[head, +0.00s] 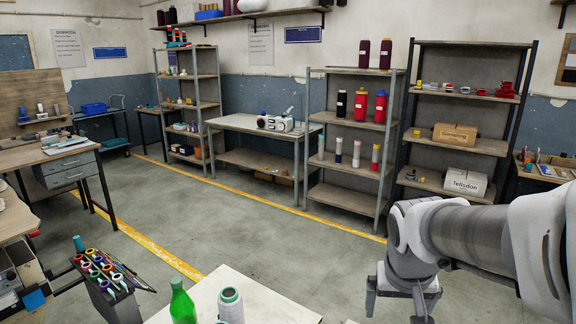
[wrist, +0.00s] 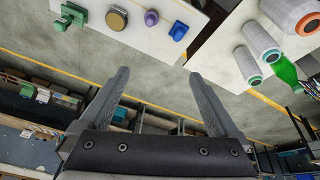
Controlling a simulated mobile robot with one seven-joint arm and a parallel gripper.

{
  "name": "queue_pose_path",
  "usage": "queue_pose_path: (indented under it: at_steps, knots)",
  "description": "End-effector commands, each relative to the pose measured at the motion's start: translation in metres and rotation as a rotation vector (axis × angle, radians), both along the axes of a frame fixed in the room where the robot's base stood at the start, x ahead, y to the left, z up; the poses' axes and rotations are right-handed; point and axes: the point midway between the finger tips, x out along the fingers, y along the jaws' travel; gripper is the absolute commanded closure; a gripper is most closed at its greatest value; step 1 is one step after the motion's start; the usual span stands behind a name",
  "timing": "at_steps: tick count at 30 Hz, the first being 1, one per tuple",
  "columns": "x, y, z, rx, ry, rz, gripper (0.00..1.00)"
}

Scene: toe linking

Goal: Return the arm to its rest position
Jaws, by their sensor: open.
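My arm (head: 470,235) reaches in from the right side of the head view. My gripper (head: 400,300) hangs at the lower right, pointing down, partly cut off by the bottom edge. In the wrist view my gripper (wrist: 158,95) shows both fingers spread wide apart with nothing between them. It is open and empty, and floor shows beyond the fingertips. It touches no object that I can see.
A white table (head: 260,300) at the bottom centre holds a green bottle (head: 182,304) and a thread cone (head: 231,306). The wrist view shows white cones (wrist: 262,42) and small items such as a purple knob (wrist: 151,18). Shelves (head: 352,150) line the back; the middle floor is clear.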

Motion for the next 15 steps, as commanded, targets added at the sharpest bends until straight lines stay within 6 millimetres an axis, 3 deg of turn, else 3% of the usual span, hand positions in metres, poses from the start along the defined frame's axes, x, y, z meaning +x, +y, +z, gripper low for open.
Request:
queue_pose_path:
  at_steps: [6, 15]
  knots:
    - [-0.047, 0.022, 0.034, 0.008, -0.080, 0.088, 0.03]
    - [-0.098, 0.042, 0.050, 0.046, -0.156, 0.192, 0.03]
